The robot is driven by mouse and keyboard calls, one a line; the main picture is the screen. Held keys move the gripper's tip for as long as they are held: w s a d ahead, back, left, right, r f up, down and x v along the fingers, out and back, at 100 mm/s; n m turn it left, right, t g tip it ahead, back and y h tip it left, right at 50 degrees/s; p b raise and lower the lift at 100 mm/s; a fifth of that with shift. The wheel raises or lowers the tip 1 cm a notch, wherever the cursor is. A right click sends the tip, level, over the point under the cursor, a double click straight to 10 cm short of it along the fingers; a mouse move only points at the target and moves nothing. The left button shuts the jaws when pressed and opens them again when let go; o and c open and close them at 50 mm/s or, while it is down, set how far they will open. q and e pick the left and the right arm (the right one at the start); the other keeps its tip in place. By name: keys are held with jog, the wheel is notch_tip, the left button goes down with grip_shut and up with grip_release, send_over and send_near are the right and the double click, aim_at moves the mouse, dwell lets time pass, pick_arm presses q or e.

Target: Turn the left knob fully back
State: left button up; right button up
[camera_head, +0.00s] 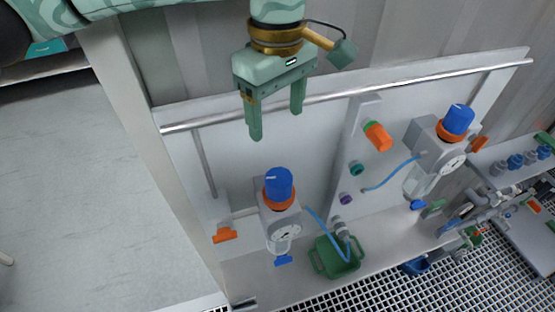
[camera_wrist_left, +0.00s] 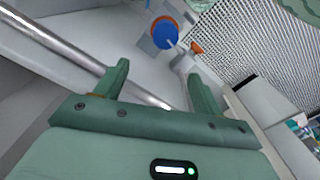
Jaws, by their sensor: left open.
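The left knob (camera_head: 279,184) is a blue cap with a pale line on it, above an orange ring, on a grey regulator (camera_head: 281,222) with a round gauge. My left gripper (camera_head: 276,122) is open and empty, above the left knob and apart from it, its fingers pointing down in the head view. In the left wrist view a blue knob (camera_wrist_left: 165,33) with an orange ring shows beyond the gap between the open fingers (camera_wrist_left: 158,82). My right gripper does not show in either view.
A metal rail (camera_head: 345,95) runs across the panel behind my left gripper. A second regulator with a blue knob (camera_head: 459,119) stands to the right. A green tray (camera_head: 336,258) and a blue hose (camera_head: 322,231) lie right of the left regulator. An orange handle (camera_head: 224,235) is at its left.

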pick_arm(q)
send_over(278, 177)
jog(key=s, duration=0.1)
notch_tip(278, 177, down, 5)
jog(key=shift+f+p, duration=0.1)
jog(key=shift+p, duration=0.2)
jog(key=f, duration=0.1)
jog(key=w+f, duration=0.1)
jog(key=f, duration=0.2)
jog(key=shift+w+a+f+p, duration=0.1)
jog(key=shift+w+f+p, duration=0.15)
jog(key=shift+f+p, duration=0.05)
notch_tip(278, 177, down, 4)
jog(key=shift+s+f+p, duration=0.1)
jog(key=shift+p, duration=0.2)
jog(key=shift+s+f, duration=0.15)
jog(key=shift+f, duration=0.15)
jog(key=shift+w+f, duration=0.2)
jog(key=shift+f, duration=0.1)
jog(key=shift+s, duration=0.1)
jog(key=c, duration=1)
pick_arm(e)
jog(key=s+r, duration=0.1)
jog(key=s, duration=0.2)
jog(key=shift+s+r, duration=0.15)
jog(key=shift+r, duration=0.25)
